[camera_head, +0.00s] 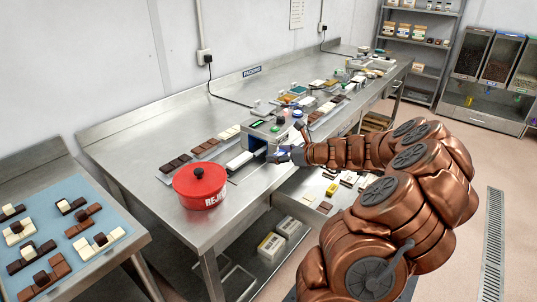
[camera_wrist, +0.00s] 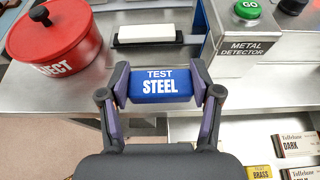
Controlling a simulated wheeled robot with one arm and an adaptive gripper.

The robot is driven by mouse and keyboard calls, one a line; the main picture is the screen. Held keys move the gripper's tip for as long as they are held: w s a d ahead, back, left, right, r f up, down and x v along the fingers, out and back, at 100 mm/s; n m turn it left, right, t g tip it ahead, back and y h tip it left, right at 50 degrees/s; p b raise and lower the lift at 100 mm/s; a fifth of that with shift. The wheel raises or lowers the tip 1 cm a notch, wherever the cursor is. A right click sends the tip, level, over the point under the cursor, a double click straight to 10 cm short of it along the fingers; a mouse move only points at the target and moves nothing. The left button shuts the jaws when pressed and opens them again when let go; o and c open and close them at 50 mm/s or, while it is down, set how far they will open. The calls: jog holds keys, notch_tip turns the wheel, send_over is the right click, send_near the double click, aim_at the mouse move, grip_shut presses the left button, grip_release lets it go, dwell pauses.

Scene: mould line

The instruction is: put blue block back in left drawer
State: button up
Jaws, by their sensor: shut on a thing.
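My gripper (camera_wrist: 160,88) is shut on the blue block (camera_wrist: 160,85), which carries the words TEST STEEL. In the wrist view its fingers press on the block's left and right ends, and the block is held near the table's front edge. In the head view my gripper (camera_head: 288,155) is beside the metal detector, and the block is mostly hidden there. An open drawer (camera_head: 290,196) below the table holds bars and a yellow block (camera_head: 332,189). In the wrist view the drawer's contents show at the lower right, including a yellow TEST BRASS block (camera_wrist: 259,172).
A red REJECT pot (camera_head: 201,186) stands on the table left of my gripper. The metal detector (camera_wrist: 245,45) with a green GO button stands at the back right. A white bar (camera_wrist: 156,32) lies on a dark belt. A side table (camera_head: 130,234) with chocolates is at the left.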

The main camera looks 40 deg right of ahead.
jog(key=shift+s+d, duration=0.2)
jog(key=shift+s, duration=0.15)
jog(key=w+a+r+m+h, duration=0.1)
jog(key=w+a+r, duration=0.2)
jog(key=w+a, duration=0.8)
jog(key=w+a+r+m+h, duration=0.1)
jog(key=w+a+r, duration=0.2)
jog(key=w+a, duration=0.75)
jog(key=a+r+h, duration=0.1)
jog(key=a+r, duration=0.3)
jog(key=a, duration=0.9)
jog(key=s+f+m+h, duration=0.2)
jog(key=s+m+h, duration=0.2)
jog(key=s, duration=0.6)
jog(key=shift+f, duration=0.4)
